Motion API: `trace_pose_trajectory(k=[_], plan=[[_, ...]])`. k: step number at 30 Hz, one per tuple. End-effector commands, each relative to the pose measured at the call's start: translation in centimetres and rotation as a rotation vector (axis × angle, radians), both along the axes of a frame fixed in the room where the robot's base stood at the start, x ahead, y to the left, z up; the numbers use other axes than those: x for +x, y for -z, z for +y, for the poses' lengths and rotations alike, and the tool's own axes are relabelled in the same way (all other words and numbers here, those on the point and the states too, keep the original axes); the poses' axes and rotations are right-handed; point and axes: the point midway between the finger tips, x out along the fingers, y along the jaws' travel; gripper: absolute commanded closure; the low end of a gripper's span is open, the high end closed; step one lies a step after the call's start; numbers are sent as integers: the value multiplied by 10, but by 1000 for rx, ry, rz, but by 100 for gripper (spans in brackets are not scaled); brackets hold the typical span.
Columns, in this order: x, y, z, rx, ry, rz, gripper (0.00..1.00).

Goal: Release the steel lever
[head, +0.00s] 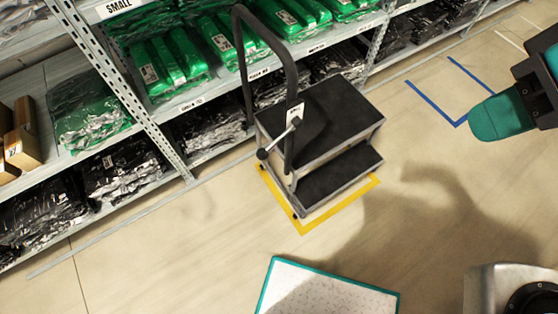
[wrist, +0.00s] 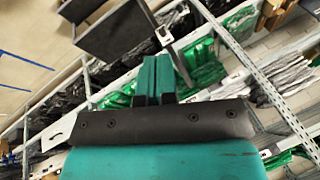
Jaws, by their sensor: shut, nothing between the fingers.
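The steel lever (head: 279,138) is a short bright rod with dark round ends. It slants across the near left side of a black two-step stool (head: 335,110), by the foot of the stool's tall black handrail (head: 247,60). My gripper (wrist: 154,65) shows in the wrist view with its two teal fingers together and nothing between them. It is apart from the lever. Part of the stool (wrist: 112,32) shows beyond the fingers in the wrist view, but I cannot make out the lever clearly there. A teal and dark part of my arm (head: 500,115) is at the head view's right edge.
The stool stands within a yellow floor outline (head: 330,212). Shelving (head: 150,122) with green and black bagged garments runs close behind it. A blue floor outline (head: 432,103) is empty at the right. A teal-edged white panel (head: 330,290) is at the bottom. Floor before the stool is clear.

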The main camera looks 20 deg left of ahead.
Motion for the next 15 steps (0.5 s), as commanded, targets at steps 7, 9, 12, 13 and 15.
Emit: trace_pose_trajectory(k=[7,9,12,13,15], plan=[[13,105,38,191,112,9,100],[17,128,48,254,149,20,100],[21,159,63,346,202,42,100],[23,168,67,375,218,50,100],[26,188,76,441,255,70,100]])
